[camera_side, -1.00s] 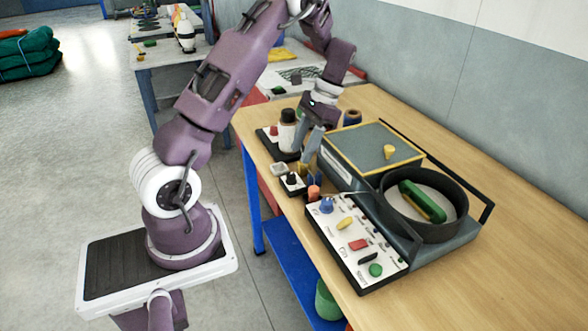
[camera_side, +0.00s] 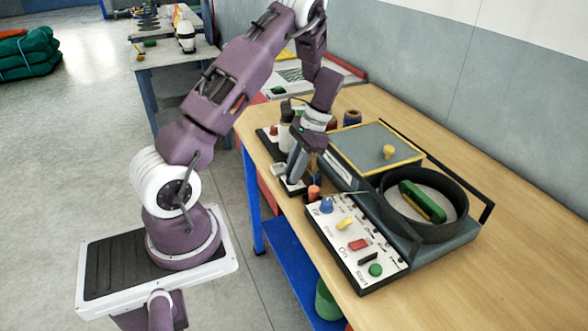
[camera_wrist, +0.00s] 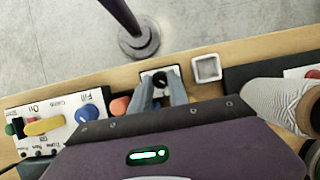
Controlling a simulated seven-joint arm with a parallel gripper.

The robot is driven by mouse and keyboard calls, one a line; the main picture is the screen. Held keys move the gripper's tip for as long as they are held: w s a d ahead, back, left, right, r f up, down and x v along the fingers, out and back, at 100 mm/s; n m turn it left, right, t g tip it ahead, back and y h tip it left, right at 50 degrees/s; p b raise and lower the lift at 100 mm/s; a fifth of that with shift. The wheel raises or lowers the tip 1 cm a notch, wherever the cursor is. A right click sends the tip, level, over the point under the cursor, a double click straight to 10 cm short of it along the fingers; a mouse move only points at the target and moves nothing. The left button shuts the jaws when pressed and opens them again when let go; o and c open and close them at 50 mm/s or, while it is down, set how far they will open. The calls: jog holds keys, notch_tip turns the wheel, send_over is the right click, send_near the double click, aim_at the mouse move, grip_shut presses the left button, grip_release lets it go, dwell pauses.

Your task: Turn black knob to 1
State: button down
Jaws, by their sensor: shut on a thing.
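The black knob (camera_wrist: 159,79) stands on a small white-faced box (camera_wrist: 146,74) near the table's front edge. My gripper (camera_wrist: 161,88) points down over this box, with one finger on each side of the knob, shut on it. In the side view my gripper (camera_side: 295,178) reaches down to the same box, and its fingers mostly hide the knob. The knob's pointer and any number marks on the box are too small or covered to read.
A small grey square tray (camera_wrist: 206,68) sits beside the knob's box. An orange object (camera_side: 313,192) and the white control panel (camera_side: 350,240) with coloured knobs are close on the other side. A machine with a round black pan (camera_side: 425,204) stands behind.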

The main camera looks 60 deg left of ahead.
jog(key=n+h, duration=0.1)
jog(key=n, duration=0.3)
jog(key=shift+a+n+t+h, duration=0.2)
jog(key=shift+n+t+h, duration=0.1)
jog(key=shift+n+h, duration=0.1)
jog(key=shift+a+n+t+h, duration=0.1)
jog(key=shift+n+t+h, duration=0.45)
jog(key=shift+n, duration=1.45)
jog(key=shift+s, duration=0.1)
jog(key=c, duration=1.3)
grip_release()
jog(key=shift+o, duration=0.2)
jog(key=v, duration=0.7)
